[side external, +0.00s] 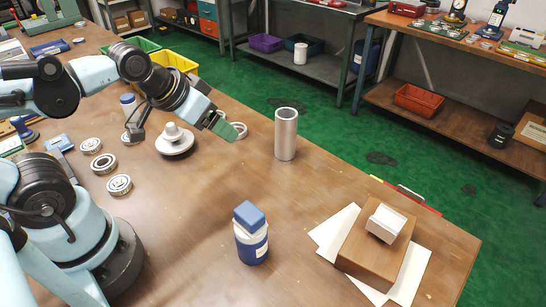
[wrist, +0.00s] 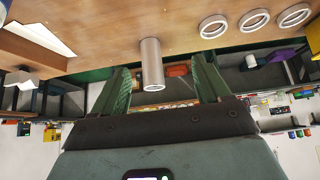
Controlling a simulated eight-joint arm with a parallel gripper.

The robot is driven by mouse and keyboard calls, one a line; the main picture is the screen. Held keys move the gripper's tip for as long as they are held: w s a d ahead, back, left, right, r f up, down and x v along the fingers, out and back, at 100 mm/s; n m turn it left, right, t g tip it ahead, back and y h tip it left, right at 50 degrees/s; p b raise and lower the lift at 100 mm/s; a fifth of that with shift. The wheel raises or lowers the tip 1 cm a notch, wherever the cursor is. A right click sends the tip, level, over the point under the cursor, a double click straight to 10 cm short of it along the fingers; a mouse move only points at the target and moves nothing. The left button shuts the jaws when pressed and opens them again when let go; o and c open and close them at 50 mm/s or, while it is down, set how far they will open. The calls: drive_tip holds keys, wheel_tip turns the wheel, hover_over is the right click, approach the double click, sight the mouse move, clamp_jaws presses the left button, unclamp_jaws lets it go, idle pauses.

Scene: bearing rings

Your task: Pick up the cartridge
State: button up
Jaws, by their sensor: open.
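A plain silver metal cylinder, which looks like the cartridge (side external: 286,136), stands upright on the wooden table near its far edge. It shows a dark round opening at its top. In the wrist view, which looks upside down, the cartridge (wrist: 152,60) appears between my two green fingers. My gripper (side external: 228,129) is left of the cartridge in the side view, raised above the table and apart from it. My gripper (wrist: 160,66) is open and empty. No part of the cartridge is hidden by the fingers.
A stepped metal part (side external: 174,139) and several bearing rings lie left. A blue-and-white bottle (side external: 252,245) with a blue block on top stands in front. A wooden box (side external: 372,246) sits at right. Table between is clear.

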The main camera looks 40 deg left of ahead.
drive_tip(key=n+g+y, duration=0.7)
drive_tip(key=n+y, duration=0.6)
drive_tip(key=n, duration=0.5)
approach(127, 103)
drive_tip(key=w+a, duration=0.1)
drive_tip(key=a, duration=0.1)
drive_tip(key=x, duration=0.6)
drive_tip(key=f+x, duration=0.1)
drive_tip(key=x, duration=0.5)
drive_tip(key=shift+d, duration=0.1)
drive_tip(key=c, duration=1.1)
